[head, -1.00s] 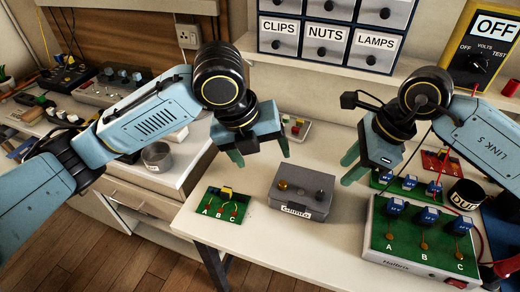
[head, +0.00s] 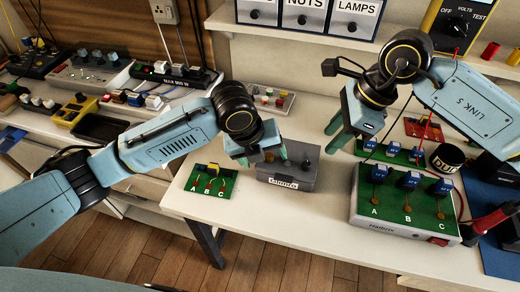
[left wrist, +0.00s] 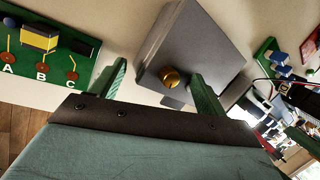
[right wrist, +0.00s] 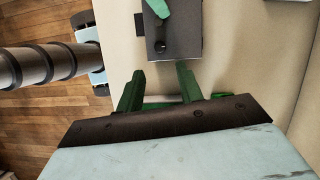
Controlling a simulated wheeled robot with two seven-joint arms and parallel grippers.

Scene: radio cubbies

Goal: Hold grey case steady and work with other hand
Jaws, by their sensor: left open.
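The grey case (head: 300,178) sits on the white table, with a label on its front. A brass knob (left wrist: 171,78) shows on it in the left wrist view and a dark knob (right wrist: 160,47) in the right wrist view. My left gripper (head: 264,158) is open at the case's left part, one finger over the case; whether it touches cannot be told. Its fingers also show in the left wrist view (left wrist: 162,84). My right gripper (head: 336,134) is open and empty, above and right of the case. In the right wrist view, its fingers (right wrist: 158,80) stand apart, short of the case.
A small green board (head: 211,183) marked A, B, C lies left of the case. A larger white unit with a green top (head: 385,212) stands to the right, with red wires nearby. A tray of small parts (head: 268,98) lies behind. The table front is clear.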

